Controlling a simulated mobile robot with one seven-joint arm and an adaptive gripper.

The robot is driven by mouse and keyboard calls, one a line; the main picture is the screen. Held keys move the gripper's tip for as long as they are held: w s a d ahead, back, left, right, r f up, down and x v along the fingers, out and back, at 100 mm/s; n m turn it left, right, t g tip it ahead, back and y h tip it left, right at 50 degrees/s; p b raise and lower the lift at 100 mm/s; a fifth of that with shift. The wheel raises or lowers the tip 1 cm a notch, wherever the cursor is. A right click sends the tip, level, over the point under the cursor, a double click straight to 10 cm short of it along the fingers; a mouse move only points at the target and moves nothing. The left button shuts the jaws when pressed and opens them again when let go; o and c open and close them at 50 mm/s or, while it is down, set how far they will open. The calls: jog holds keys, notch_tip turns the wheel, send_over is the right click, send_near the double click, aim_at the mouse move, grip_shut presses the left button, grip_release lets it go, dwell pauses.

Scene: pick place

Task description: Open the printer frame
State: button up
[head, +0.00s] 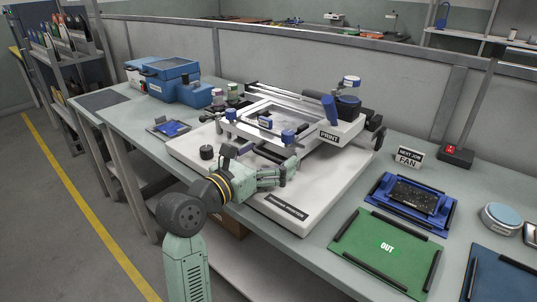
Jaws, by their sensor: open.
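The printer (318,200) is a white machine on a broad white base in the middle of the bench. Its white frame (345,132), marked PRINT, lies over the base, with blue knobs and dark rails on it. Whether the frame is fully down is hard to tell. My gripper (284,174) is at the front left of the printer, above the base and near the frame's front edge. Its fingers point right and look empty. My arm hides part of the base's front left.
A green OUT tray (408,270), a blue fixture with a dark board (412,197) and a NEXT JOB FAN sign (410,155) stand to the right. Blue boxes (172,77) stand at the back left. A small tray (158,133) lies left of the printer. A low wall runs behind.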

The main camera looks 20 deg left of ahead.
jog(key=shift+c, duration=0.2)
jog(key=shift+r, duration=0.1)
jog(key=c, duration=1.4)
